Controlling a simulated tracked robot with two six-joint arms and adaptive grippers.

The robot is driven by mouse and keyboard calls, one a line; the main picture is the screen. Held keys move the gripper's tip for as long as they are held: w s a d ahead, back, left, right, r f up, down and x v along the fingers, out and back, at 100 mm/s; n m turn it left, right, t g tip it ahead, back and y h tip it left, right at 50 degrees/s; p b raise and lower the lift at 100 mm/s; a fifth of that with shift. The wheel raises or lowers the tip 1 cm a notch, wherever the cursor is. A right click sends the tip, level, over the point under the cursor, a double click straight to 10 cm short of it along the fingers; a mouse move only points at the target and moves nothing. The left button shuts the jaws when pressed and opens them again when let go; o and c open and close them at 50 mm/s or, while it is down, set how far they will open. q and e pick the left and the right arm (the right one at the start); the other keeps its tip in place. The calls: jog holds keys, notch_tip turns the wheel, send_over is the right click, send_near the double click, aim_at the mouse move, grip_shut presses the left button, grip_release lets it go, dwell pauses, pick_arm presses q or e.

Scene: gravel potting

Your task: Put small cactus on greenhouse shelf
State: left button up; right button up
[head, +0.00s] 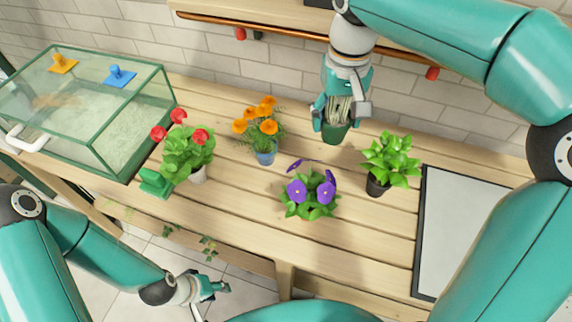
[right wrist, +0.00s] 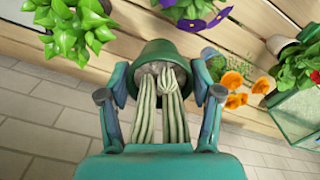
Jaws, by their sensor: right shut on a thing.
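The small cactus (right wrist: 158,100) has several pale green ribbed stems in a dark green pot (right wrist: 158,55) with grey gravel. In the head view the pot (head: 335,132) shows near the back edge of the bench. My right gripper (head: 340,108) is shut on the potted cactus from above, with its fingers on both sides of it. I cannot tell whether the pot touches the bench. A wooden shelf (head: 290,31) with a copper-coloured front edge runs along the brick wall above. My left gripper (head: 214,289) is low in front of the bench, apart from the plants; its finger opening is unclear.
On the bench (head: 225,215) stand an orange-flowered plant (head: 262,130), a purple-flowered plant (head: 310,193), a leafy plant (head: 391,163) and a red-flowered plant (head: 187,152). A glass case (head: 95,110) stands left, a grey-white panel (head: 460,230) lies right. Red knobs hang under the shelf.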

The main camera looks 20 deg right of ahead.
jog(key=shift+w+f, duration=0.15)
jog(key=shift+f, duration=0.1)
notch_tip(320, 180, down, 19)
jog(key=shift+a+f+b, duration=0.1)
jog(key=shift+f+b, duration=0.05)
jog(key=shift+b, duration=0.2)
jog(key=shift+f, duration=0.15)
jog(key=o, duration=1.3)
